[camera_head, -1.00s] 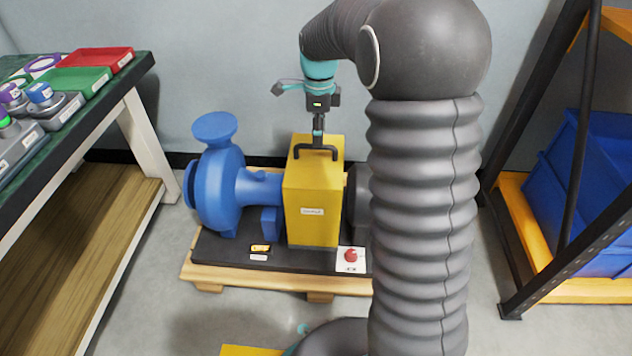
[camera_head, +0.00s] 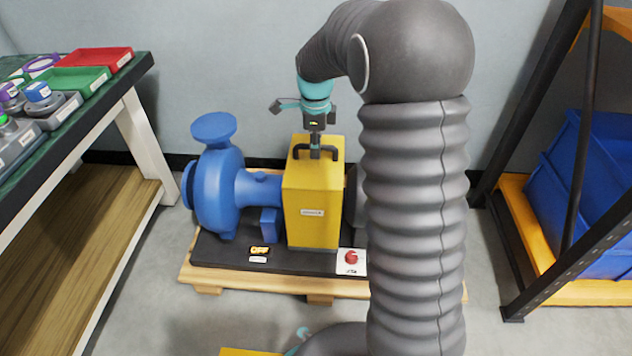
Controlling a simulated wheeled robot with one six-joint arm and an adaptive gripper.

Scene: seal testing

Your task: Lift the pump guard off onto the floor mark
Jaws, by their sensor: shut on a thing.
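The pump guard (camera_head: 312,205) is a yellow box with a black handle (camera_head: 331,153) on top. It stands on the pump's dark base, between the blue pump (camera_head: 218,190) and a dark part on the right that my arm partly covers. My gripper (camera_head: 315,153) points down and is shut on the handle at its middle. I see no gap between the guard and the base.
A workbench (camera_head: 145,66) with trays stands left. A rack with blue bins (camera_head: 590,190) stands right. Grey floor is clear in front.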

